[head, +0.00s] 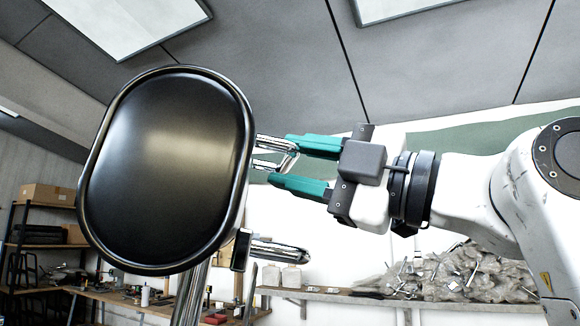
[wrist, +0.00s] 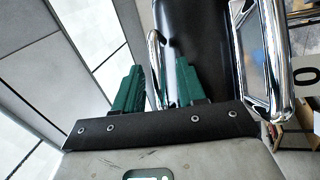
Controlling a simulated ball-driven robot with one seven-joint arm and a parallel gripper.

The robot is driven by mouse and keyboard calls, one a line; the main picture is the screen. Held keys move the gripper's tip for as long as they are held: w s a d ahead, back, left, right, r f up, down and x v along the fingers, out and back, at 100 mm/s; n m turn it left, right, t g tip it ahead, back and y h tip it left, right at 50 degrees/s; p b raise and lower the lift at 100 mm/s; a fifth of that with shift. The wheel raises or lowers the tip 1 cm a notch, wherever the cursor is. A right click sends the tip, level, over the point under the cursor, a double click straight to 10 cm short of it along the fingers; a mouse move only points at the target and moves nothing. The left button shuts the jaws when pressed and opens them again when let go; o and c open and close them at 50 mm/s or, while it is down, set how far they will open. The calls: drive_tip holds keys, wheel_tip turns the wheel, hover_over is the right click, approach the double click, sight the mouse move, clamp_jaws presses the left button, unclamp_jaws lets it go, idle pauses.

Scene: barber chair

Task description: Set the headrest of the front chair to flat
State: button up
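A large black oval pad (head: 165,170) with a dark shiny rim fills the left of the head view. It looks like the chair's headrest and stands close to upright; its exact angle is hard to tell. A chrome handle (head: 267,142) sticks out from its right edge. My gripper (head: 279,160) is open, its two green fingers on either side of the handle's end. In the wrist view, the chrome handle (wrist: 153,60) lies between the spread fingers of my gripper (wrist: 157,72), with gaps visible on both sides. The black pad (wrist: 197,30) is behind them.
A thick chrome bar (head: 280,251) juts right below the pad, and a chrome post (head: 190,297) stands beneath it. A wooden workbench (head: 130,303) with tools is behind. A shelf (head: 340,295) holds plastic-wrapped bundles (head: 460,273). Cardboard boxes (head: 47,194) sit on a rack at left.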

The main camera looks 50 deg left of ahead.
drive_tip(key=b+v, duration=0.2)
drive_tip(key=v, duration=0.7)
drive_tip(key=shift+b, duration=0.3)
drive_tip(key=shift+w+d+f, duration=0.1)
drive_tip(key=shift+f, duration=0.05)
